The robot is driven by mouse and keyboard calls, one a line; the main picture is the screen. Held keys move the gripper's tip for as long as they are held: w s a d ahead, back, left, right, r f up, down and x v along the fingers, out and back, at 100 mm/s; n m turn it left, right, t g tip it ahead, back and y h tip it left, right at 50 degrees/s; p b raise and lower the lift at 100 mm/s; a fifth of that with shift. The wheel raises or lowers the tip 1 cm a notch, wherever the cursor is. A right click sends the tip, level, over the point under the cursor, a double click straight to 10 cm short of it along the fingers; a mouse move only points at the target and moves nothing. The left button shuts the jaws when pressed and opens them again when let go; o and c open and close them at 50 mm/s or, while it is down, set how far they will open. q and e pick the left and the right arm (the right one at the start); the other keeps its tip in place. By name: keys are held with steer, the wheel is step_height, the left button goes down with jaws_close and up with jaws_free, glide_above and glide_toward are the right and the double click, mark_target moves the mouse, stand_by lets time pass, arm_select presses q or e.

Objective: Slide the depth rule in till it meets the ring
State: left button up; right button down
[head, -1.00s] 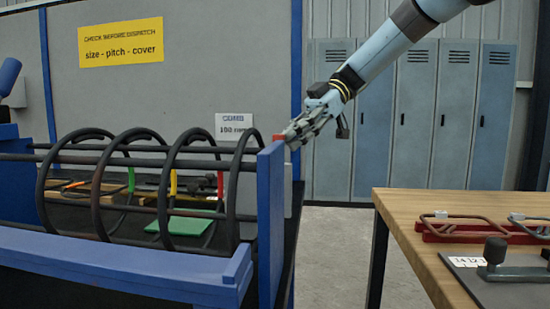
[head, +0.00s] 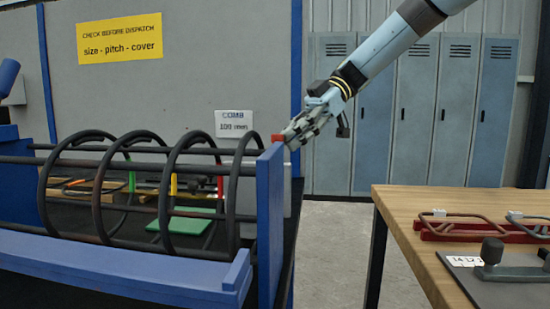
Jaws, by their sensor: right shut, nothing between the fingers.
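The rebar cage's dark rings (head: 190,135) stand in a row on long horizontal bars at left, inside a blue frame. The nearest ring (head: 233,200) to the blue end plate (head: 270,225) stands just left of it. A small red piece (head: 277,139) shows at the plate's top edge; I cannot tell whether it is part of the depth rule. My right gripper (head: 289,139) is shut and empty, its fingertips close beside that red piece. I cannot tell whether they touch it. My left gripper is not in view.
A green plate (head: 185,222) and coloured uprights (head: 173,184) show through the cage. A COMB label (head: 233,123) stands behind. At right, a wooden table (head: 415,205) holds a red rack (head: 445,234). Open floor separates it from the blue frame.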

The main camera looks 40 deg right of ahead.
stand_by(0.4)
steer(key=shift+w+d+r+b, duration=1)
steer(key=shift+d+b, duration=0.1)
steer(key=shift+b, duration=0.35)
steer(key=shift+r, duration=0.15)
